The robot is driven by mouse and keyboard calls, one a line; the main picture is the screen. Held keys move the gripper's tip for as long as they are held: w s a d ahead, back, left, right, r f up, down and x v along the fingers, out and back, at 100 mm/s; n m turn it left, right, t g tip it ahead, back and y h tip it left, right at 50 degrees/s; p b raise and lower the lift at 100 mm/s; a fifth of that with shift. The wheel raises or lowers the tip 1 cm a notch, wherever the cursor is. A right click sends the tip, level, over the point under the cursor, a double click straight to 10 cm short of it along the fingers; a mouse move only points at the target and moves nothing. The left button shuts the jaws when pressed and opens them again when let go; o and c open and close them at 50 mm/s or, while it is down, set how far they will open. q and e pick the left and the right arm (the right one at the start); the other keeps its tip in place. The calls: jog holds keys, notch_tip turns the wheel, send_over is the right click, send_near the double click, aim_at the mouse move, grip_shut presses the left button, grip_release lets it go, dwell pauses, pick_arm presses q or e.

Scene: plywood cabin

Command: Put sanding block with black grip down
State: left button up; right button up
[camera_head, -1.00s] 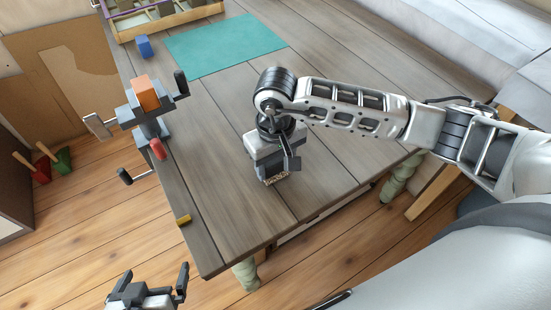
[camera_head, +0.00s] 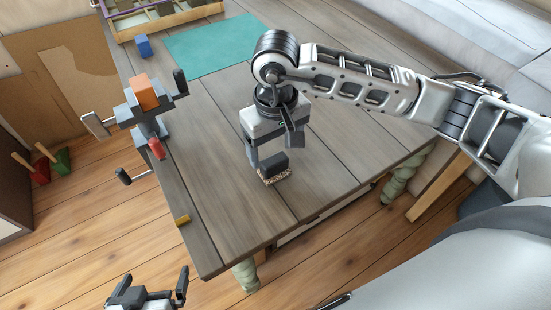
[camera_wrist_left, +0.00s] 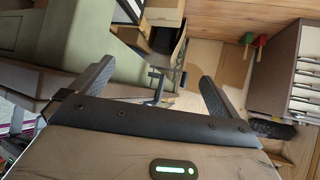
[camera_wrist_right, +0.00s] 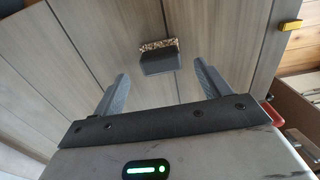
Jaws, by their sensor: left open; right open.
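The sanding block with black grip (camera_head: 274,167) rests on the wooden table (camera_head: 225,205), its speckled abrasive edge showing beneath the dark grip. It also shows in the right wrist view (camera_wrist_right: 158,58), beyond and between the fingertips. My right gripper (camera_head: 270,158) is open above and just behind the block, with a gap between the fingers and the block in the right wrist view. My left gripper (camera_head: 150,285) is open and empty, low at the bottom left of the head view, off the table's edge.
A vise-like tool holding an orange block (camera_head: 145,93) stands at the table's left edge. A yellow piece (camera_head: 183,220) is on that edge. A teal mat (camera_head: 225,45), a blue block (camera_head: 143,46) and a divided tray (camera_head: 165,24) lie at the far end. The table's middle is clear.

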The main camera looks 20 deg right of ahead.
aim_at(276, 161)
notch_tip(276, 161, up, 7)
jog(key=shift+f+b, duration=0.2)
jog(key=shift+b, duration=0.15)
dwell(0.3)
